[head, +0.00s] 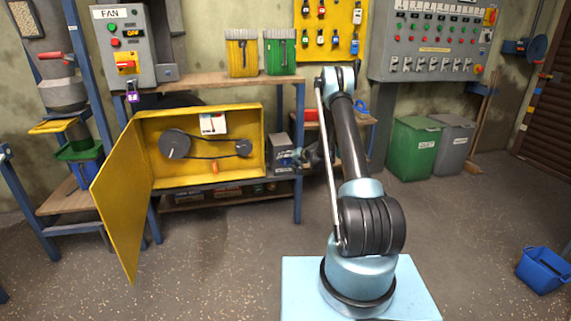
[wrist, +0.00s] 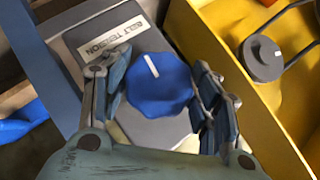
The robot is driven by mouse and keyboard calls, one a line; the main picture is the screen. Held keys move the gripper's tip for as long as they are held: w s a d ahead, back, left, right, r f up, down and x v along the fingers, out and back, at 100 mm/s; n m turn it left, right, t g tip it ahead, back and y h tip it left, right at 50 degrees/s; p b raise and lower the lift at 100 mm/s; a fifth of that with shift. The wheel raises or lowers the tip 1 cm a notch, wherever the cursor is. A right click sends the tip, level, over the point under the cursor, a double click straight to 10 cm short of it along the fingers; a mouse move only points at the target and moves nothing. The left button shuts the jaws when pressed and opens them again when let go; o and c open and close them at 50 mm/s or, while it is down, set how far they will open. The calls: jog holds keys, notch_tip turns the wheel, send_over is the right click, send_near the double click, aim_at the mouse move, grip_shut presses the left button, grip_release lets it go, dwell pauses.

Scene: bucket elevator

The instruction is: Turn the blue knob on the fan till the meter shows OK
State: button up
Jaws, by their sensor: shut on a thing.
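The blue knob (wrist: 158,84) sits on a grey box (wrist: 110,34) whose label appears to read BELT TENSION. The knob's white line points up and slightly left in the wrist view. My gripper (wrist: 160,90) is shut on the knob, one finger on each side. In the head view my gripper (head: 305,158) is at the right of the grey box (head: 283,153), and the knob is hidden there. The open yellow housing (head: 257,145) beside it holds two dark pulleys with a belt. A small white plate (head: 213,123), possibly the meter, is too small to read.
The open yellow door (head: 122,190) juts out at the front left. Blue shelf posts (head: 299,190) stand close by the gripper. Green and grey bins stand at the right. Floor in front is clear.

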jog(key=shift+w+d+m+y, duration=0.1)
jog(key=shift+d+m+y, duration=0.1)
jog(key=shift+m+y, duration=0.4)
jog(key=shift+y, duration=0.3)
jog(key=o, duration=1.1)
jog(key=shift+f, duration=0.1)
jog(key=shift+a, duration=0.1)
jog(key=v, duration=1.2)
jog(key=shift+f, duration=0.1)
dwell(0.4)
